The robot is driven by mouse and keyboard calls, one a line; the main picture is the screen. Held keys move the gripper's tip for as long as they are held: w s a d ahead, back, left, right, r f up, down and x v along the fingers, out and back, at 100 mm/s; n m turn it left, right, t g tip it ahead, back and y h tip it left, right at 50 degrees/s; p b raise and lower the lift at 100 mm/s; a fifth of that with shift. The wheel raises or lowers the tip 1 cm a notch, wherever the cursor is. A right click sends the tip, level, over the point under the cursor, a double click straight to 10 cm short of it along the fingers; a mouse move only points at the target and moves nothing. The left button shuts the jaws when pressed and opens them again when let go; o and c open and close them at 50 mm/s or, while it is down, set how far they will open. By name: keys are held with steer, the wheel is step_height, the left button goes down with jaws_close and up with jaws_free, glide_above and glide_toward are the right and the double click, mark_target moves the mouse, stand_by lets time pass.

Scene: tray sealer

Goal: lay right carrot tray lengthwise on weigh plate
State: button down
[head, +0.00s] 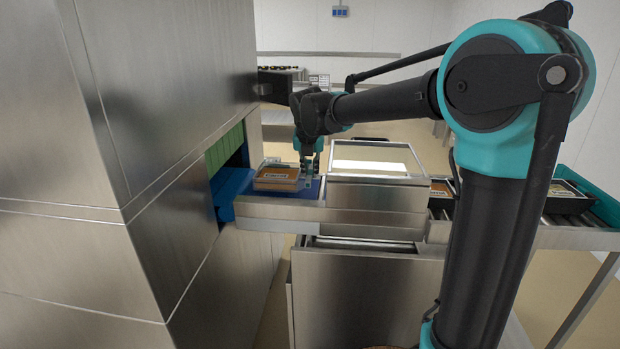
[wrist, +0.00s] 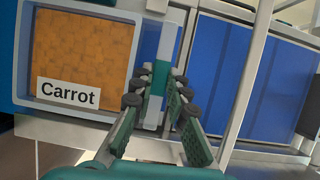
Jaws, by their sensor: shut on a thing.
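A carrot tray (head: 277,176) with an orange film and a white label sits at or just above the blue belt at the end of the sealer. In the wrist view the same carrot tray (wrist: 85,50) fills the left side, its label reading "Carrot". My gripper (head: 309,172) is at the tray's right end, pointing down. In the wrist view my gripper (wrist: 158,92) has its fingers on both sides of the tray's right rim, shut on it. I cannot tell whether the tray touches the belt. I cannot make out the weigh plate for sure.
A steel cabinet (head: 120,150) stands at left, with green strips (head: 225,148) over an opening and a blue belt (head: 232,188) leading in. A steel sealer lid (head: 375,165) with a bright window is right of my gripper. More trays (head: 562,192) lie on rollers at far right.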

steer(key=shift+f, duration=1.35)
steer(key=c, duration=1.5)
jaws_free()
steer(key=shift+f, duration=0.15)
steer(key=v, duration=1.2)
steer(key=shift+s, duration=0.1)
